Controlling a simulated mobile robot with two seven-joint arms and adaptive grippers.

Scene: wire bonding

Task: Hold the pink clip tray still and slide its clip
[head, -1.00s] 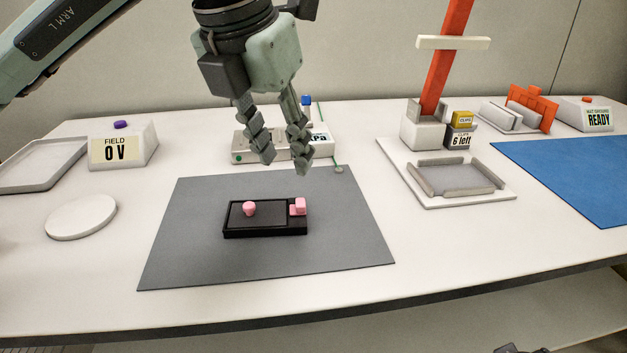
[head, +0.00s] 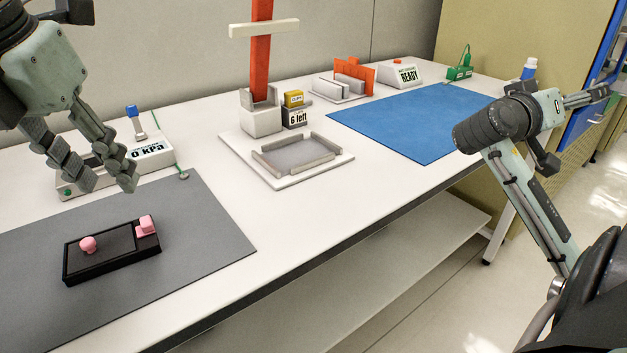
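The pink clip tray (head: 112,255) is a black, shallow rectangular tray lying on the grey mat. A round pink knob (head: 88,244) stands on its left part, and a pink block-shaped clip (head: 146,226) sits at its right end. My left gripper (head: 108,186) hangs above and behind the tray, fingers apart, holding nothing and not touching the tray. My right gripper (head: 588,95) is at the right, raised away from the table and pointing right; its fingers are too small and edge-on to judge.
The grey mat (head: 215,240) is otherwise clear. Behind it stands a gauge box reading 0 kPa (head: 152,152). A white fixture plate (head: 335,165), a red post (head: 261,60), a "6 left" clip box (head: 296,115) and a blue mat (head: 415,125) lie further right.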

